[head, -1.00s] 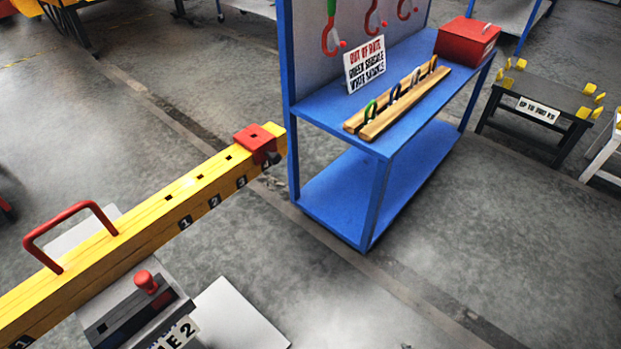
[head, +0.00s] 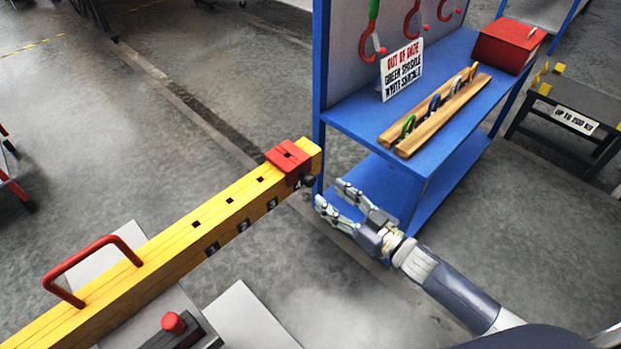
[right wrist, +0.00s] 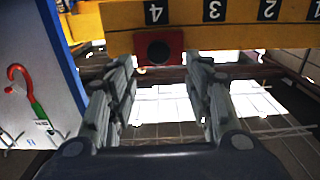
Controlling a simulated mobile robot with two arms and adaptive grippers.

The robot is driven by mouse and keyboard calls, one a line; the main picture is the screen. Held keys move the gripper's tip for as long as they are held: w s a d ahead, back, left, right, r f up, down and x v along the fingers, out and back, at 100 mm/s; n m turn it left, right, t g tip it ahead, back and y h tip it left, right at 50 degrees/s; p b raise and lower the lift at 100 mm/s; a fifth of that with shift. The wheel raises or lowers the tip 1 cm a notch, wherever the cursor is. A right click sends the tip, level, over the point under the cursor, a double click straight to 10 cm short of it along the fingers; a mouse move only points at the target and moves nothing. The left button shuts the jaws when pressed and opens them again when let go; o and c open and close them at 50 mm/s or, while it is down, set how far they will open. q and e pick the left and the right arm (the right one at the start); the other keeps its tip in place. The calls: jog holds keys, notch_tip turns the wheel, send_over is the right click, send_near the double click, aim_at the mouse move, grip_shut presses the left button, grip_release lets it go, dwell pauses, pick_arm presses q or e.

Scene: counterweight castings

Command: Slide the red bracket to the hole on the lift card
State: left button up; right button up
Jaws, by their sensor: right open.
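The red bracket (head: 283,153) sits over the yellow beam (head: 165,222) near its far right end, by the number 4. Square holes show in the beam's top at the left of the bracket. My right gripper (head: 331,193) is open and empty, just right of the beam end and apart from the bracket. In the right wrist view its fingers (right wrist: 160,75) stand either side below the bracket. No lift card can be made out. My left gripper is out of view.
A blue stand (head: 355,115) is behind the beam end, with a shackle rack (head: 432,118), a sign (head: 401,70) and a red box (head: 508,45). A red handle (head: 92,262) rises from the beam. A red knob (head: 173,322) is in front.

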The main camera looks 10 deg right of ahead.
aim_at(312, 183)
jog(key=p+x, duration=0.1)
jog(key=x, duration=0.6)
jog(key=shift+w, duration=0.3)
jog(key=shift+w+a, duration=0.3)
jog(key=shift+w, duration=0.1)
grip_shut()
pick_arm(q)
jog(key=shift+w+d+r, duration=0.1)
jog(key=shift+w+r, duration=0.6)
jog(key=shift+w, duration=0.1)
pick_arm(e)
jog(key=shift+s+a, duration=0.1)
jog(key=shift+a, duration=0.05)
